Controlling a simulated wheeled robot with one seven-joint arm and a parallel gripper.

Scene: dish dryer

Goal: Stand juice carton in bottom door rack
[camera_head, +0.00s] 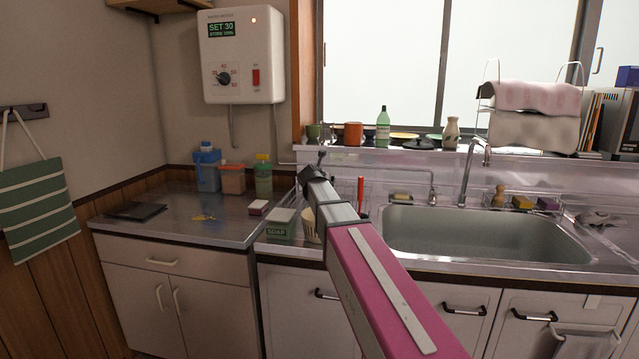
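I see no juice carton that I can make out for certain, and no door rack or open fridge door, in the head view. My pink and grey arm reaches from the bottom right up to the middle. My gripper (318,162) is a small dark shape at its far end, over the counter left of the sink. Its fingers are too small and dark to tell open from shut, and I see nothing clearly held. The arm hides part of the counter and the cabinet front.
A steel counter (175,210) at left bears a blue container (207,170), an orange-brown one (232,180) and a green bottle (263,178) along the wall. A green soap box (281,224) stands left of the sink (485,232). Bottles and cups line the windowsill. Cabinet doors below are shut.

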